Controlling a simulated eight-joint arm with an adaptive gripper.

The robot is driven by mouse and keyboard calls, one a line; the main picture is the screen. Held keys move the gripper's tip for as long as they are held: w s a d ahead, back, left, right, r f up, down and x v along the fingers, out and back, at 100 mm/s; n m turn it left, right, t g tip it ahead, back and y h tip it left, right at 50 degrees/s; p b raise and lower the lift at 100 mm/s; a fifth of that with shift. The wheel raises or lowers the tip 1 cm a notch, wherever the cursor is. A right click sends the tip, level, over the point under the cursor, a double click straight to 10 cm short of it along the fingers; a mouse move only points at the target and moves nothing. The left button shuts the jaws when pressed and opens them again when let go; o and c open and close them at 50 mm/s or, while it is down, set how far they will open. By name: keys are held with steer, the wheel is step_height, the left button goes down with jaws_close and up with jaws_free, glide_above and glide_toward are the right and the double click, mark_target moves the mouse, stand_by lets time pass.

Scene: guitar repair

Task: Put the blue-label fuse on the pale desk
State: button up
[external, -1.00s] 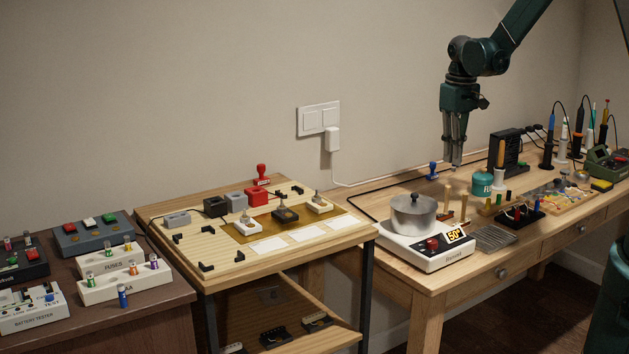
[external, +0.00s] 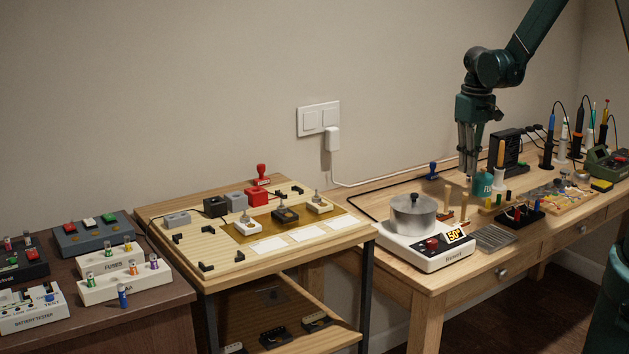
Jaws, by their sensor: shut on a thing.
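My gripper (external: 468,176) points down over the pale desk (external: 350,208), at the back, beside the teal can. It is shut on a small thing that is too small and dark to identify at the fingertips. I cannot tell whether the thing touches the desk. A small blue cylinder with a pale top (external: 122,295) stands upright on the dark brown desk (external: 165,310) at far left, in front of the AA holder (external: 125,283). I cannot tell from its look whether it is the blue-label fuse. The gripper is far from it.
A teal can (external: 482,185) stands right by my gripper. A blue stamp (external: 432,171) is left of it. A pot (external: 413,214) on a scale (external: 425,248) stands in front. A wooden workbench (external: 190,270) stands between the desks. Bare desk lies around the back left.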

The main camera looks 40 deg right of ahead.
mark_target(468, 181)
steer(key=shift+f, duration=2.1)
jaws_close()
steer(key=shift+f+b, duration=0.4)
steer(key=shift+f, duration=1.45)
steer(key=shift+f, duration=0.1)
steer(key=shift+o, duration=1.1)
jaws_free()
steer(key=shift+f, duration=0.1)
steer(key=o, duration=0.5)
steer(key=shift+c, duration=0.2)
steer(key=shift+r+p, duration=0.65)
steer(key=shift+r, duration=5.55)
